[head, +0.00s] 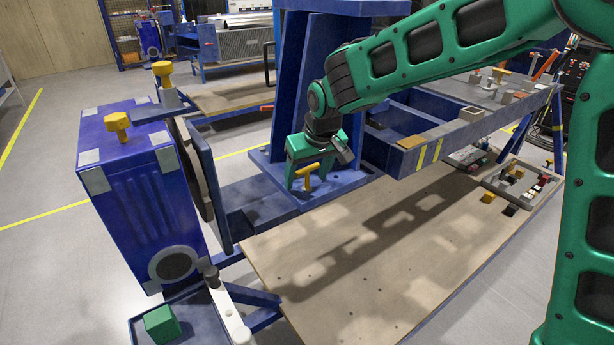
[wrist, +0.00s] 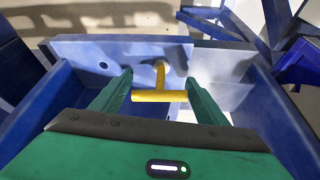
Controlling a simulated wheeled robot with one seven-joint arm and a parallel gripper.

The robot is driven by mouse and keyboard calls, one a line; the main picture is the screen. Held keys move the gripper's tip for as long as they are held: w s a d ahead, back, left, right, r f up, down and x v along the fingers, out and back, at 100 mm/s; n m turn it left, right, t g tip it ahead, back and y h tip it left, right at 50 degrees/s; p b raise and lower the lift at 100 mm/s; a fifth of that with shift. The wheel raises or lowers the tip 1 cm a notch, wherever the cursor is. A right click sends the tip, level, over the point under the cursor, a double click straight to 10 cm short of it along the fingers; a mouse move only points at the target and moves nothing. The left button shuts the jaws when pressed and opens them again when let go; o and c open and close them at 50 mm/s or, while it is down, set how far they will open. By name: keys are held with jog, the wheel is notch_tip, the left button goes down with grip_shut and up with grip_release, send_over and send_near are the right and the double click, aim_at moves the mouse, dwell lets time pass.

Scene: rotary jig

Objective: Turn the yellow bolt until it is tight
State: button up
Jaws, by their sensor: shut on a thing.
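The yellow bolt (head: 307,171) has a T-shaped handle and sits at the foot of the blue upright frame, beside the wooden board. In the wrist view its crossbar (wrist: 160,96) lies across the space between the two green fingers, and its stem runs to a grey-blue plate (wrist: 120,57). My gripper (wrist: 159,78) is shut on the crossbar, with one finger at each end. In the head view my green gripper (head: 305,178) is low over the blue base, around the bolt. How deep the bolt sits in the plate cannot be told.
A blue box (head: 140,195) with a yellow knob (head: 117,123) stands at the left, and another yellow knob (head: 162,70) stands behind it. A blue beam (head: 440,145) runs along the right, near my arm.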

jog(key=shift+s+a, duration=0.2)
jog(key=shift+a, duration=0.15)
jog(key=o, duration=0.9)
jog(key=shift+c, duration=0.2)
jog(key=shift+w+d, duration=0.1)
jog(key=shift+d, duration=0.05)
jog(key=shift+r, duration=0.3)
jog(key=v, duration=1)
jog(key=shift+d, duration=0.1)
